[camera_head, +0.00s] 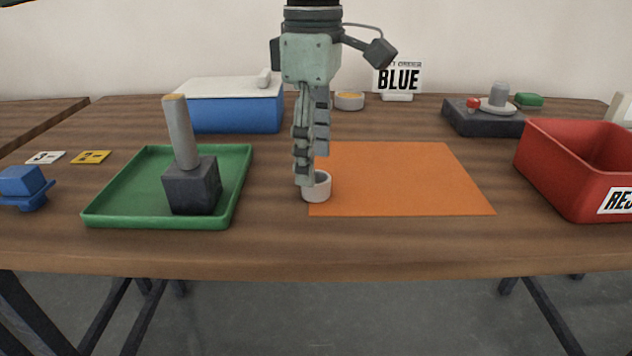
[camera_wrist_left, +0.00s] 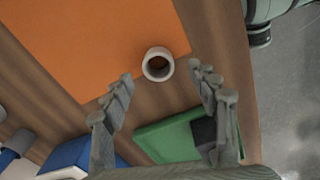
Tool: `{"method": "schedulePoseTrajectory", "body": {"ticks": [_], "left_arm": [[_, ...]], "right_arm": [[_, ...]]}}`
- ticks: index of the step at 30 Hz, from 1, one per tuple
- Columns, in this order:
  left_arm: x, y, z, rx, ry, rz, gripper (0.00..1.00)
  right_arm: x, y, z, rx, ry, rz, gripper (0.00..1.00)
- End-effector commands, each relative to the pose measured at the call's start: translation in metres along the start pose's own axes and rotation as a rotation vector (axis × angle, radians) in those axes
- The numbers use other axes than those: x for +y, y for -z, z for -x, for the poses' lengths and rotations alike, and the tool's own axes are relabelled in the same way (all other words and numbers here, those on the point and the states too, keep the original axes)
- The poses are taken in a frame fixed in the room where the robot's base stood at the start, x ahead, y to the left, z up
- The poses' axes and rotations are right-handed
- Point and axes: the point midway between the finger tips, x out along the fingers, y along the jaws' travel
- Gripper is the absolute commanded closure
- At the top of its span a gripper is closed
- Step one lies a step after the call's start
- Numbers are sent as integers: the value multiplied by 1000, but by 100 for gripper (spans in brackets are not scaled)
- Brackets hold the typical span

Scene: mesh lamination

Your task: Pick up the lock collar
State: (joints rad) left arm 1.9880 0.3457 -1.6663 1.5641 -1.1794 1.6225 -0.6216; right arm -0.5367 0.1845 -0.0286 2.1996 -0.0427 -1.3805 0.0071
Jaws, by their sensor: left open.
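The lock collar, seemingly the short white ring (camera_head: 318,190), stands upright on the wooden table at the left edge of the orange mat (camera_head: 410,180). In the left wrist view the ring (camera_wrist_left: 158,54) shows its open top and dark hollow. My left gripper (camera_head: 307,182) points down at the ring, and its fingers hide part of the ring's left side in the head view. In the left wrist view the fingers (camera_wrist_left: 160,73) are spread, one on each side of the ring, with gaps visible. My right gripper is not in view.
A green tray (camera_head: 99,216) with a dark block and grey post (camera_head: 190,180) is on the left. A blue box (camera_head: 230,108) and small round dish (camera_head: 349,101) stand behind. A red bin (camera_head: 560,172) is on the right. The orange mat is bare.

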Motion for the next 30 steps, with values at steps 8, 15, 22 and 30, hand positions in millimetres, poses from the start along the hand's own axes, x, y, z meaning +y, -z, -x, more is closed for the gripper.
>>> {"method": "schedulePoseTrajectory", "body": {"ticks": [8,15,22,30], "left_arm": [[0,1,-30,1,1,0,41],[0,1,-30,0,0,0,46],[0,1,-30,0,0,0,74],[0,1,-30,0,-1,0,94]], "right_arm": [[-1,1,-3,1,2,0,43],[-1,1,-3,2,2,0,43],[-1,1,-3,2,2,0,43],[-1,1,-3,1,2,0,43]]}}
